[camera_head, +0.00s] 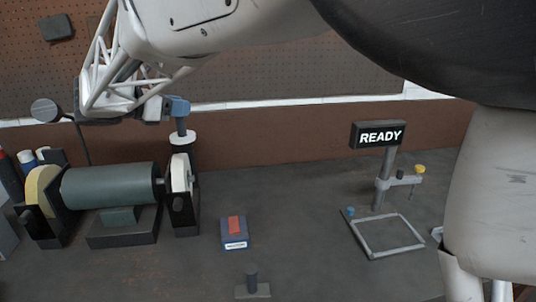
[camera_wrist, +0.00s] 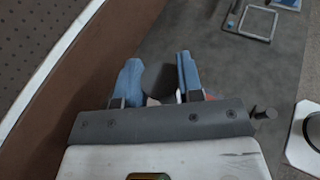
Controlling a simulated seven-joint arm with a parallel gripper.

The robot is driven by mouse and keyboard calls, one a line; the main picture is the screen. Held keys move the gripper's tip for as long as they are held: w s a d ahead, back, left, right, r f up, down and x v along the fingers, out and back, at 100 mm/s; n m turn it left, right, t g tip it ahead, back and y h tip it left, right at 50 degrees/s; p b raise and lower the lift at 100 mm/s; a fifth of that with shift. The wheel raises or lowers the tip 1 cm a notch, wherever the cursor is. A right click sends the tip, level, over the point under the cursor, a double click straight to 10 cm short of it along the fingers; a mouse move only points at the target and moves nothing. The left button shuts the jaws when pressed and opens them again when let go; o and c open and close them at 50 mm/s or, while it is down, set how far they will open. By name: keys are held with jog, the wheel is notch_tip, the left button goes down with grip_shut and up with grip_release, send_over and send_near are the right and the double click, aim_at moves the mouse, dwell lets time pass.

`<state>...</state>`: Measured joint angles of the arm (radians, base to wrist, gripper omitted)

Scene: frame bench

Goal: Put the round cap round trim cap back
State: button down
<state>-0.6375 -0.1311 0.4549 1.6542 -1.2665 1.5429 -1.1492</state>
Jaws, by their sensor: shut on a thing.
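My gripper (camera_head: 180,106) has blue fingers and is at the upper left, above the right end of the bench grinder. It is shut on a dark upright stem with a pale round disc below it, which looks like the round trim cap (camera_head: 182,137). In the wrist view a dark rounded part of it (camera_wrist: 158,80) shows between the blue fingers (camera_wrist: 160,78). The cap is just above the grinder's right wheel (camera_head: 180,174); whether it touches anything there I cannot tell. A square grey frame (camera_head: 368,241) lies flat on the bench at the right.
The bench grinder (camera_head: 110,186) stands at the left. A blue box with a red top (camera_head: 235,243) and a small dark peg on a base (camera_head: 252,290) are near the middle. A post with a READY sign (camera_head: 378,135) stands behind the frame.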

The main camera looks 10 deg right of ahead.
jog(key=s+d+f+n+t+y, duration=0.1)
jog(key=s+d+f, duration=0.8)
jog(key=s, duration=0.3)
jog(key=s+d+f+n+t+y, duration=0.1)
jog(key=s+d+f, duration=0.8)
jog(key=s, duration=0.3)
jog(key=s+d+f+n+t+y, duration=0.1)
jog(key=s+d+f+n, duration=0.1)
jog(key=s+d+f, duration=0.6)
jog(key=shift+s+d+f+t, duration=0.4)
jog(key=shift+s+d, duration=0.05)
jog(key=shift+s, duration=1.85)
jog(key=shift+w, duration=0.2)
jog(key=w+f, duration=0.1)
jog(key=w, duration=1.4)
jog(key=shift+w+f, duration=0.2)
jog(key=shift+w, duration=0.15)
jog(key=shift+a+f, duration=0.1)
jog(key=shift+f, duration=1.65)
jog(key=shift+f, duration=0.15)
